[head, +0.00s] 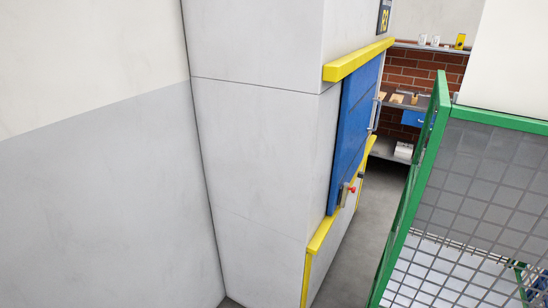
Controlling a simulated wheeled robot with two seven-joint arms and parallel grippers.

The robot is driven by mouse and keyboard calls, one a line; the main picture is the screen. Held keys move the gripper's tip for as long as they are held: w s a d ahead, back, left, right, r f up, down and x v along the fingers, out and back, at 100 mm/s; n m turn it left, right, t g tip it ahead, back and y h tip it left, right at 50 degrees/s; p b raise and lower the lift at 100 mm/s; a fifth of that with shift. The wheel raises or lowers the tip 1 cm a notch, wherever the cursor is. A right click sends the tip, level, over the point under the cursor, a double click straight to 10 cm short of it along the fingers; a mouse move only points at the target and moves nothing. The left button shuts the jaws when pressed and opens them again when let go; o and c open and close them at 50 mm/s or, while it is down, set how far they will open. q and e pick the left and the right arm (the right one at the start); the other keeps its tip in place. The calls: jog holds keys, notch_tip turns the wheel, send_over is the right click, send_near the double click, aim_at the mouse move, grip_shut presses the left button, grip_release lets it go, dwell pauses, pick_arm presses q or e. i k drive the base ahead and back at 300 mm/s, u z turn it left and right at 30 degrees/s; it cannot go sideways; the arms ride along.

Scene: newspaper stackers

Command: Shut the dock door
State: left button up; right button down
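The dock door (352,135) is a blue panel set in a pale grey wall, seen at a steep angle right of the middle. A yellow beam (358,60) runs above it and a yellow rail (340,200) runs along its lower edge. A small fitting with a red knob (350,189) sits near the bottom of the panel. A light bar-like handle (377,112) shows by its far edge. The angle hides how far the door is open or shut. Neither of my grippers is in view.
A green-framed wire mesh cage (480,185) fills the right side. A narrow strip of grey floor (345,275) lies between it and the door wall. Shelves with small items stand before a brick wall (425,70) at the back. Blank wall (100,180) fills the left.

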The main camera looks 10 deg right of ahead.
aim_at(360, 87)
jog(key=u, duration=0.35)
jog(key=i, duration=0.85)
jog(key=z, duration=0.1)
